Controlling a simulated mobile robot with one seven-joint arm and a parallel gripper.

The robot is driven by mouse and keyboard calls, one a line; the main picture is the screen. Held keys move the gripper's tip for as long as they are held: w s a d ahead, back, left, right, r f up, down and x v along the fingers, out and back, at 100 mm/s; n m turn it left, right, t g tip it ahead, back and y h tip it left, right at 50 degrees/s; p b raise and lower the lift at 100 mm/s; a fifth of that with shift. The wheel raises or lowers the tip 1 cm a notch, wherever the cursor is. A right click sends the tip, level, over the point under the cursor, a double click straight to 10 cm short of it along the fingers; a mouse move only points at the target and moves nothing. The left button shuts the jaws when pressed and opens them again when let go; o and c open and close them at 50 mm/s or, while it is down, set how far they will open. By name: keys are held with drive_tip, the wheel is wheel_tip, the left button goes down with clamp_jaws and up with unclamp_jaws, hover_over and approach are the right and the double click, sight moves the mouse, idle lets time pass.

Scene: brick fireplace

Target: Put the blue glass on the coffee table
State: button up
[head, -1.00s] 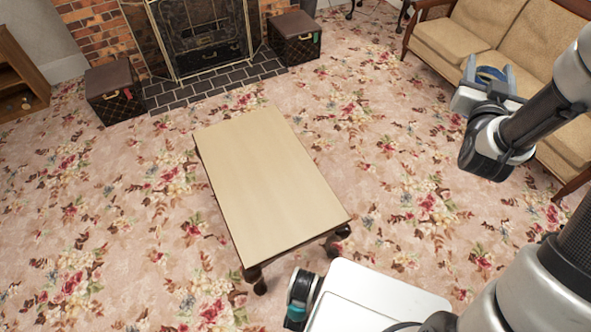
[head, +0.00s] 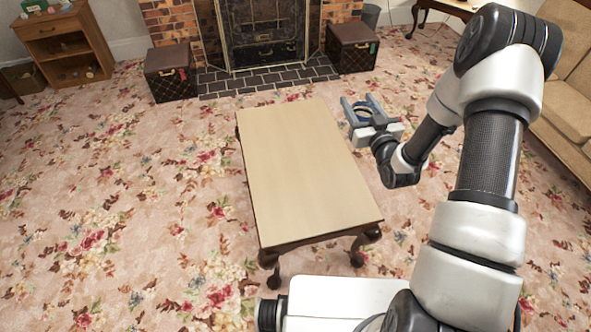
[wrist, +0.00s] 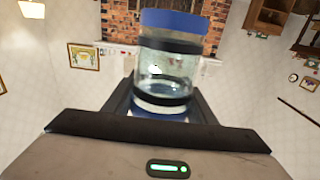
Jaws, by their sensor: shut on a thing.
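My gripper (head: 361,109) is shut on the blue glass (head: 363,111), just to the right of the coffee table's far right edge in the head view. In the wrist view the glass (wrist: 168,72) is clear with a blue band at one end, and it sits between the dark fingers. The coffee table (head: 306,172) has a pale wooden top, which is bare, and dark curved legs. The glass is small in the head view and partly covered by the fingers.
Two brown boxes (head: 171,74) (head: 352,48) flank the fireplace (head: 265,35). A wooden shelf unit (head: 65,45) stands at the far left and a tan sofa (head: 571,82) at the right. Floral carpet around the table is clear.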

drive_tip(key=shift+s+f+n+g+y+b, duration=0.4)
drive_tip(key=shift+f+b, duration=1.7)
drive_tip(key=shift+f, duration=3.65)
drive_tip(key=shift+s+f+n+g+y+b, duration=0.1)
drive_tip(key=shift+s+f+n+y+b, duration=0.5)
drive_tip(key=shift+f+b, duration=3.35)
drive_tip(key=shift+s+f+n+g+y+b, duration=0.25)
drive_tip(key=shift+s+f+y, duration=0.45)
drive_tip(key=shift+f, duration=6.8)
drive_tip(key=shift+w+r, duration=0.1)
drive_tip(key=shift+w, duration=0.05)
drive_tip(key=o, duration=1.2)
drive_tip(key=shift+f, duration=0.2)
drive_tip(key=shift+d+r, duration=0.1)
drive_tip(key=shift+d+r, duration=0.1)
drive_tip(key=p+v, duration=0.2)
drive_tip(key=v, duration=1)
drive_tip(key=shift+p, duration=0.3)
